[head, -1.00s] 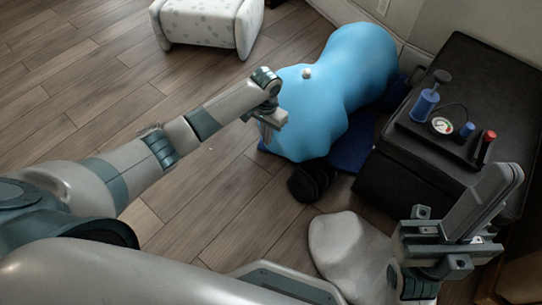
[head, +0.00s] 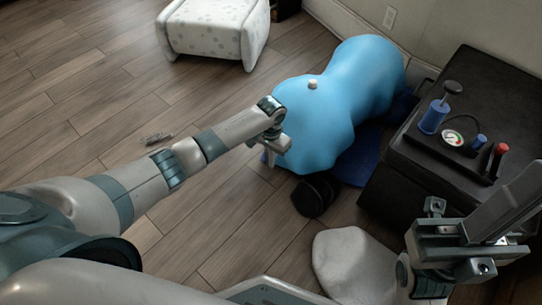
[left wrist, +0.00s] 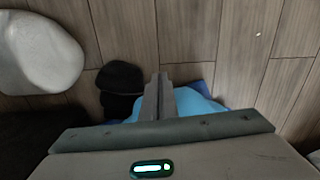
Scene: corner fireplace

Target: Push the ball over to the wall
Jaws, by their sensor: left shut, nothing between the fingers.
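The ball is a light blue, peanut-shaped inflatable (head: 330,115) with a small white plug on top. It lies near the wall (head: 425,25) at the upper right, over a dark blue mat (head: 357,167). My left gripper (head: 268,157) is shut and empty at the ball's near left side; I cannot tell whether it touches. In the left wrist view my shut fingers (left wrist: 158,95) stand in front of part of the ball (left wrist: 190,103). My right gripper (head: 505,215) is at the lower right, away from the ball; its jaw opening is unclear.
A black chest (head: 405,175) with a blue pump and gauge tray stands right of the ball. Dark round weights (head: 312,197) and a pale grey cushion (head: 350,262) lie in front. A spotted white ottoman (head: 213,30) stands at the back. The left floor is mostly clear.

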